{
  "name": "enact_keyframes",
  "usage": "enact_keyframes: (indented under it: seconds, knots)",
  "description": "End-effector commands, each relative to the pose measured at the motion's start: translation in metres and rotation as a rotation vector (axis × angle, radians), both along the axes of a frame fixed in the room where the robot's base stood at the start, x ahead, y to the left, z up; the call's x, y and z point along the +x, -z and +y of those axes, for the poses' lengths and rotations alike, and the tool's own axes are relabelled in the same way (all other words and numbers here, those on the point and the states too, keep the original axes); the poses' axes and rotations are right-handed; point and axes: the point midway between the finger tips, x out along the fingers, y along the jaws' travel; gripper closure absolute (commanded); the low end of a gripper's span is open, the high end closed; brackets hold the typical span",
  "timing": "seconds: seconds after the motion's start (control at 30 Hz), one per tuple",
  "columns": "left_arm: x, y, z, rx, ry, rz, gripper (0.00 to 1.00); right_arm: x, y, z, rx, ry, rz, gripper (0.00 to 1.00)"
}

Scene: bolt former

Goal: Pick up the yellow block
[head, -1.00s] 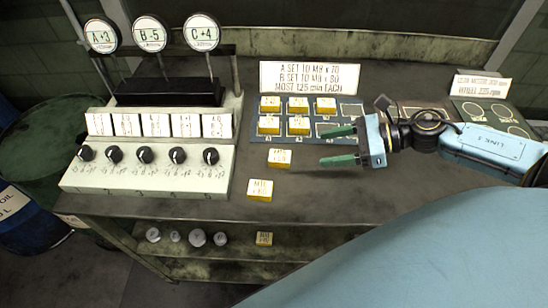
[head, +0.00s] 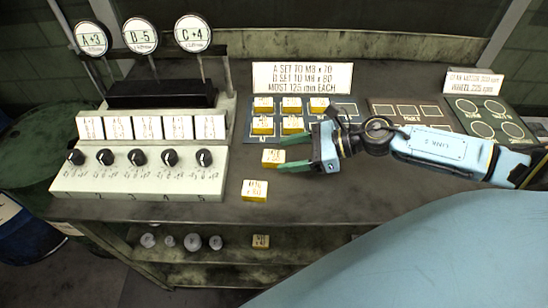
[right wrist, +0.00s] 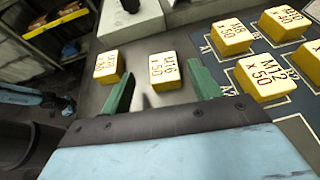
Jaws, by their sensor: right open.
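Several yellow blocks with white labelled tops are in view. One yellow block marked M16 x 50 (right wrist: 165,70) lies between the fingers of my right gripper in the right wrist view; in the head view it is the block (head: 273,157) on the bare bench top. My right gripper (head: 281,153) is open, its green fingers pointing left at this block; I cannot tell whether they touch it. Another yellow block (head: 255,190) lies nearer the front edge and shows left of the gripper in the wrist view (right wrist: 110,66). My left gripper is not in view.
More yellow blocks (head: 291,104) sit on a blue marked mat (head: 345,110) beyond the gripper. A panel with black knobs (head: 138,157) stands on the left. One block (head: 260,240) and several grey round pieces (head: 192,242) are on the shelf below. Bench right of the loose front block is clear.

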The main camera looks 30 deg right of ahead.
Motion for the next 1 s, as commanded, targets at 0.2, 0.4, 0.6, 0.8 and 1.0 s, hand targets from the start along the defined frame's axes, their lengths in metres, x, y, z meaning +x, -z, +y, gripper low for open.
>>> enact_keyframes:
  seconds: [0.2,0.4,0.6,0.8,1.0]
  knots:
    - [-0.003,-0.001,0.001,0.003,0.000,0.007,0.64,0.018,0.011,0.017,0.002,0.000,-0.004,0.38]
    - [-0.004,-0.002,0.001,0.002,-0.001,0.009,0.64,0.027,0.018,0.029,0.001,0.001,-0.002,0.38]
    - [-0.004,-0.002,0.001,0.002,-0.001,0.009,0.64,0.027,0.019,0.030,0.000,0.000,-0.001,0.38]
    - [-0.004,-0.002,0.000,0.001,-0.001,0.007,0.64,0.027,0.019,0.030,0.000,0.000,-0.001,0.56]
    - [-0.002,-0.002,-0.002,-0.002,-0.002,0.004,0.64,0.027,0.019,0.030,0.000,0.000,-0.001,0.83]
